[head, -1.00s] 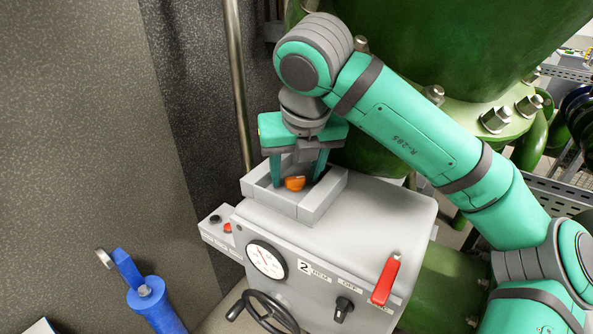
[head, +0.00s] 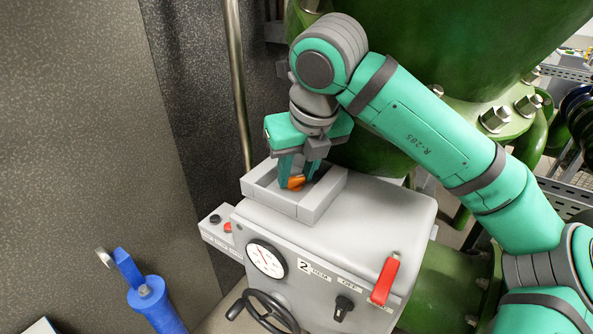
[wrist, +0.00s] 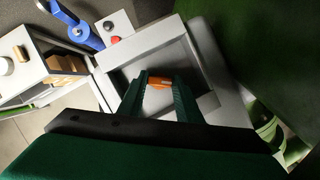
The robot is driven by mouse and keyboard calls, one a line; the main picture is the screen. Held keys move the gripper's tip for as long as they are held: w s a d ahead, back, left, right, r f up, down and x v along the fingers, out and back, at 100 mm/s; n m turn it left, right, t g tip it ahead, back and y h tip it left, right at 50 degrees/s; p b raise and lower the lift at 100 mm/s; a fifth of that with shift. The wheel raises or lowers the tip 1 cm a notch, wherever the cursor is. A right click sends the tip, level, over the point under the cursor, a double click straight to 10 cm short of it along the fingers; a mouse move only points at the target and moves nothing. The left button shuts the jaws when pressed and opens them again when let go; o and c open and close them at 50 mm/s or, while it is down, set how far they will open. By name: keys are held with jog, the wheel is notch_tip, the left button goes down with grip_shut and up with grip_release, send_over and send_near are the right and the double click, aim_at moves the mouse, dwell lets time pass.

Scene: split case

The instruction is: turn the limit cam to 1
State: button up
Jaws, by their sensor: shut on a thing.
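The orange limit cam (head: 295,183) sits inside a square grey open-topped frame (head: 318,207) on top of the grey actuator box (head: 385,215). My gripper (head: 298,177) reaches down into this frame from above and is shut on the cam. In the wrist view the cam (wrist: 160,82) shows between my two green fingertips (wrist: 160,84), with the frame's walls around them. The fingers cover part of the cam. Any scale or numbers beside it cannot be read.
The box front carries a dial gauge (head: 266,259), a black selector knob (head: 343,307), a red lever (head: 385,280) and a handwheel (head: 268,313). A large green vessel (head: 440,50) stands close behind. A blue lever part (head: 150,295) is at lower left.

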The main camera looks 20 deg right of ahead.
jog(key=shift+w+d+n+y, duration=0.15)
jog(key=shift+n+y, duration=0.25)
jog(key=shift+n, duration=0.5)
jog(key=shift+d+n+y, duration=0.15)
jog(key=shift+n+y, duration=0.15)
jog(key=shift+n, duration=0.4)
jog(key=n, duration=0.2)
jog(key=shift+r+n+y, duration=0.1)
jog(key=shift+n+y, duration=0.3)
jog(key=shift+n+g, duration=0.4)
jog(key=shift+n, duration=0.1)
jog(key=o, duration=1)
jog(key=shift+o, duration=0.2)
